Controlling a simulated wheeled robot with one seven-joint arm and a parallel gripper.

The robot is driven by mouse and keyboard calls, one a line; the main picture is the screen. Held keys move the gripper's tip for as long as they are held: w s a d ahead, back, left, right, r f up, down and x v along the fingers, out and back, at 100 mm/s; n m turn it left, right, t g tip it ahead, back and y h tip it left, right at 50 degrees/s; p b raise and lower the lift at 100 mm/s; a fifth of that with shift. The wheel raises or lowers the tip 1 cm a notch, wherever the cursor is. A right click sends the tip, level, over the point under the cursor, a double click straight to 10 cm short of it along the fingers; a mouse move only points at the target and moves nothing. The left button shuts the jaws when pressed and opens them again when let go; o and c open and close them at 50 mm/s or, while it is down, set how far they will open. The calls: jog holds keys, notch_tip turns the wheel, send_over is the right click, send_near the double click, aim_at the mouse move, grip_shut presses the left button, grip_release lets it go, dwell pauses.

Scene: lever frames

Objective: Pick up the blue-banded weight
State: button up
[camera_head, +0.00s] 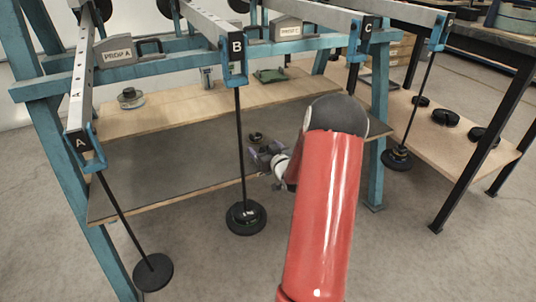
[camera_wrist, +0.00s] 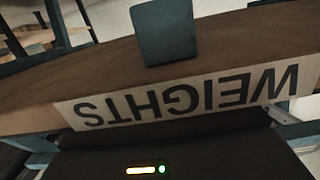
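No blue band can be made out on any weight in either view. A small dark round weight (camera_head: 256,137) sits on the frame's shelf, just beyond my gripper (camera_head: 266,157). My gripper is small and partly hidden by my red arm in the head view; its finger opening cannot be made out. Other black weights (camera_head: 445,117) lie on the wooden shelf at the right. The wrist view shows a shelf edge with an upside-down WEIGHTS label (camera_wrist: 185,97) and a dark block (camera_wrist: 163,32) above it. No weight is clearly visible there.
Blue frame legs (camera_head: 376,150) stand nearby. A grey-green round object (camera_head: 131,98) and a green item (camera_head: 270,75) lie on the wooden shelf.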

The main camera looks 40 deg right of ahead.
jog(key=c, duration=1.1)
jog(key=shift+r, duration=0.1)
jog(key=shift+r+p, duration=2.6)
jog(key=shift+r, duration=8.9)
